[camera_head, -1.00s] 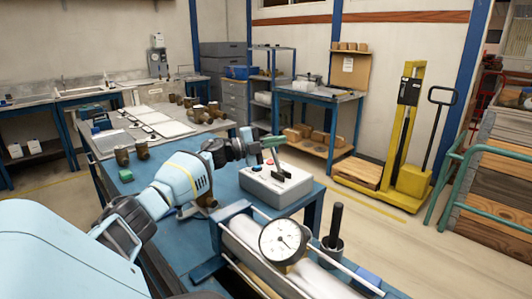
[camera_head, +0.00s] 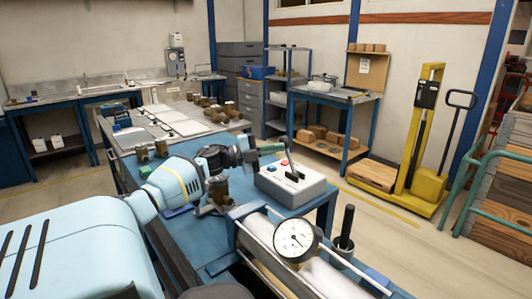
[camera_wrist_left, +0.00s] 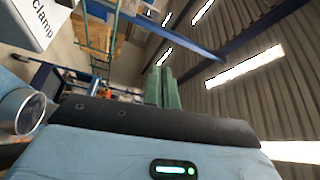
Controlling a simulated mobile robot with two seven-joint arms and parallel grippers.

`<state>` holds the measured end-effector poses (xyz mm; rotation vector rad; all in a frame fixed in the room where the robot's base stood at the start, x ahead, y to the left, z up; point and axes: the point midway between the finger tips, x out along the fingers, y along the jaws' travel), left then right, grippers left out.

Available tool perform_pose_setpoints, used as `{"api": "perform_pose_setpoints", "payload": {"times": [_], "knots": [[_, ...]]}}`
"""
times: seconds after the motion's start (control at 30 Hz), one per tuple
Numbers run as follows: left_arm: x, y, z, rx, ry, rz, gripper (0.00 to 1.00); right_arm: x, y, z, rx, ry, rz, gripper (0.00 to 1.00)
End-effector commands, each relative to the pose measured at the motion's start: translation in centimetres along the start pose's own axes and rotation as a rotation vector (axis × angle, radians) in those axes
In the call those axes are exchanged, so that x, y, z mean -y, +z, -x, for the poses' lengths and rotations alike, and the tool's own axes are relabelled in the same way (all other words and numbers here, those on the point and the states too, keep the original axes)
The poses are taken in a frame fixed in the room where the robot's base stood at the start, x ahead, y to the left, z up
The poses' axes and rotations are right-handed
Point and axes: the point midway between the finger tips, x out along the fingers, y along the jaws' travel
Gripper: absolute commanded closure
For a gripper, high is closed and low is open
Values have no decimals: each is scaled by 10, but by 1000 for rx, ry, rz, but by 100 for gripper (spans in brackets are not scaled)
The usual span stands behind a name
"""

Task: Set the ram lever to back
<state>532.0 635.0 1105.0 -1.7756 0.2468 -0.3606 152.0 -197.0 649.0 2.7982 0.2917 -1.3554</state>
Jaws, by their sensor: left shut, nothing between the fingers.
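The ram lever (camera_head: 292,170) is a dark handle standing from a slot in the top of a white control box (camera_head: 287,193). It leans up and to the left in the head view. My left gripper (camera_head: 271,149) has green fingers, shut and empty, above the box's far left edge, apart from the lever. The fingers (camera_wrist_left: 163,88) also show closed together in the left wrist view. There, a corner of a white panel (camera_wrist_left: 38,22) reads "clamp"; the lever is out of that view. My right gripper is not in view.
A red and a blue button sit on the box beside the lever. A round dial gauge (camera_head: 295,240) and a rail fixture stand in front. A black-handled tool (camera_head: 345,230) stands to the right. Several brass parts (camera_head: 215,112) stand on the table behind.

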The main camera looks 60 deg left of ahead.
Motion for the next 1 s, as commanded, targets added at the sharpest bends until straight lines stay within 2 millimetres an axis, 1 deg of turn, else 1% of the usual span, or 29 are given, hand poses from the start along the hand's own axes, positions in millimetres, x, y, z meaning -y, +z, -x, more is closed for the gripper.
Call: {"api": "perform_pose_setpoints", "payload": {"times": [0.1,0.2,0.4,0.8,1.0], "knots": [[-2,-1,10,-2,1,2,100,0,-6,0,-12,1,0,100],[-4,-1,18,-2,1,2,100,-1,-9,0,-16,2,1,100],[-5,-2,26,-1,0,-1,100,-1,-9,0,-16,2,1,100],[-6,-2,27,-1,0,0,100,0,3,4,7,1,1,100],[-6,-2,27,-1,0,0,100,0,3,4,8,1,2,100]]}}
